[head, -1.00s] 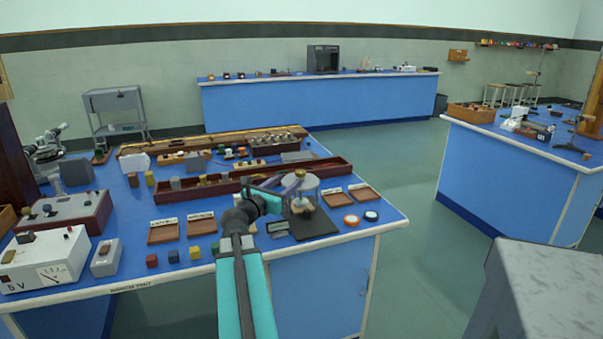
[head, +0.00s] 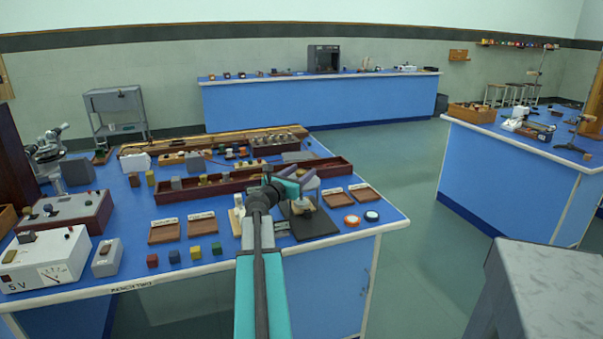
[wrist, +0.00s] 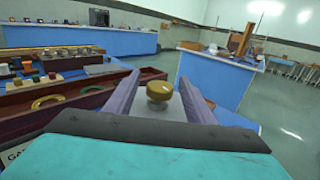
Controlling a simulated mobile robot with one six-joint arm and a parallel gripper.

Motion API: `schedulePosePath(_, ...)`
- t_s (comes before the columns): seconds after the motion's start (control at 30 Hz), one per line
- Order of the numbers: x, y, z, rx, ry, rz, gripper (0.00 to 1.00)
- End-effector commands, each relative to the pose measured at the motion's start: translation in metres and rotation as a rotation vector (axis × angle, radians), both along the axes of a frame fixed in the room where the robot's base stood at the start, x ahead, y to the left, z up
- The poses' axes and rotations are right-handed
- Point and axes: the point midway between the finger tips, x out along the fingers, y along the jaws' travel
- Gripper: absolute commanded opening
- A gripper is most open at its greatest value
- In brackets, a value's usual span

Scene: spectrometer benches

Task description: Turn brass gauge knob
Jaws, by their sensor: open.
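The brass knob (wrist: 159,91) shows in the wrist view as a round brass-coloured disc on a pale grey body. It lies between the two spread fingers of my gripper (wrist: 158,88), with a gap on each side, and no contact shows. In the head view my gripper (head: 292,178) is over the right part of the near blue bench, at the grey round gauge (head: 311,184), which is partly hidden behind it. The knob itself cannot be made out in the head view. A dark base plate (head: 316,228) lies below the gauge.
A long dark red tray (head: 215,187) runs behind the gripper. Two small wooden trays (head: 365,193) and two round discs (head: 371,216) lie to the right. Coloured cubes (head: 174,257) line the front edge. A white and brown upright thing (head: 237,213) stands left of my arm.

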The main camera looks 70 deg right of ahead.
Motion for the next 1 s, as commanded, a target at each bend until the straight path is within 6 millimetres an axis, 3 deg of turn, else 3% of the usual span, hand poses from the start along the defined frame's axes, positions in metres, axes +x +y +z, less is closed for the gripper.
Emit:
schedulePosePath(0.33, -0.0007, -0.0014, -0.0001, 0.000, 0.000, -0.001, 0.48)
schedulePosePath(0.57, -0.0008, -0.0015, -0.0001, 0.000, 0.000, 0.000, 0.09)
schedulePosePath(0.6, -0.0003, -0.0087, 0.0000, 0.000, 0.000, -0.002, 0.08)
schedulePosePath(1.0, -0.0014, -0.0006, 0.0007, 0.000, 0.000, 0.035, 0.08)
